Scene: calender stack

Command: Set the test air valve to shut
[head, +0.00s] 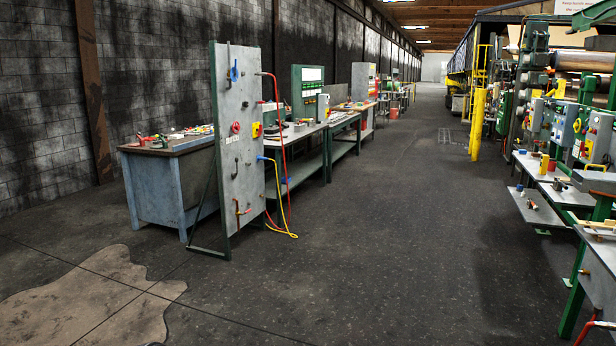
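A grey upright panel (246,185) stands on a green frame left of the middle. It carries a blue handle (234,74) near the top, a red round handle (236,128) at mid height, and a red-handled fitting (241,208) low down. A yellow and red switch (257,130) sits at its right edge. I cannot tell which fitting is the test air valve or how it is set. Neither of my grippers is in view.
Red and yellow hoses (288,205) hang from the panel's right side to the floor. A blue-grey workbench (153,190) stands behind it. Machinery with control boxes (563,125) lines the right. Yellow posts (478,125) stand farther back. The dark floor (390,240) between is clear.

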